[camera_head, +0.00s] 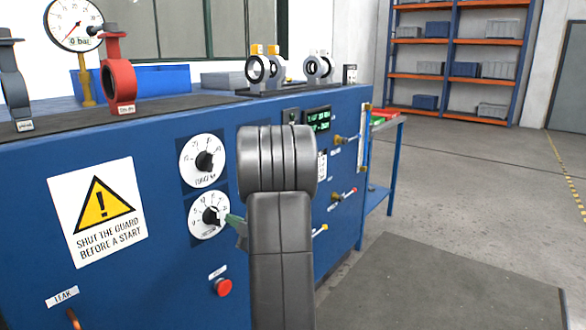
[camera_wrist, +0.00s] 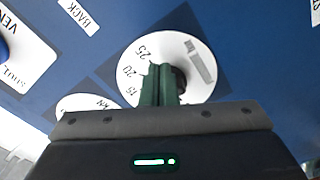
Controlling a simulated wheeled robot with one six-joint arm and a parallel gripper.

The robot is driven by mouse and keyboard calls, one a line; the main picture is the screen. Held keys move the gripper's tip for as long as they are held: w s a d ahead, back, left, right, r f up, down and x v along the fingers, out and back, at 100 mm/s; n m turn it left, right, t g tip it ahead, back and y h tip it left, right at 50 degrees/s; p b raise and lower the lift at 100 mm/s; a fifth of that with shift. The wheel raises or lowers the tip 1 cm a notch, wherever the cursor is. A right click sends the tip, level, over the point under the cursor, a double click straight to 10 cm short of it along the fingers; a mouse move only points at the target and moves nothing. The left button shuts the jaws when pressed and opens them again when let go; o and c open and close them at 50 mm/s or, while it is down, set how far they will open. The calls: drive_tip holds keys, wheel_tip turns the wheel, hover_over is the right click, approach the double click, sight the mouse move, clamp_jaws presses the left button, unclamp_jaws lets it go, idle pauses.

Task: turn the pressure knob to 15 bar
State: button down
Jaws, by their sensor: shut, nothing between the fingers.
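A white dial (camera_head: 208,214) with a black knob (camera_head: 211,216) is on the blue panel, below a second white dial (camera_head: 203,160) with its own black knob (camera_head: 205,161). I cannot read which one is labelled for pressure. My gripper (camera_head: 235,221) shows green fingers by the right side of the lower dial; they are shut and empty. In the wrist view the green fingers (camera_wrist: 160,84) stand in front of a dial (camera_wrist: 150,58) with 15, 20 and 25 legible. Its dark knob (camera_wrist: 181,78) is partly hidden behind them; contact is unclear.
A warning sign (camera_head: 97,210) and a red button (camera_head: 223,287) are on the panel. My arm hides part of the panel; the floor at right is open.

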drive_tip(key=shift+s+a+r, duration=0.2)
drive_tip(key=shift+s+a, duration=0.1)
drive_tip(key=shift+s, duration=0.1)
idle(0.6)
drive_tip(key=shift+s+a+f+b, duration=0.2)
drive_tip(key=shift+f+b, duration=0.2)
drive_tip(key=shift+b, duration=2.25)
drive_tip(key=shift+d+f, duration=0.1)
drive_tip(key=b+v, duration=0.1)
drive_tip(key=v, duration=0.5)
drive_tip(key=shift+w+d+f, duration=0.15)
drive_tip(key=shift+w, duration=0.1)
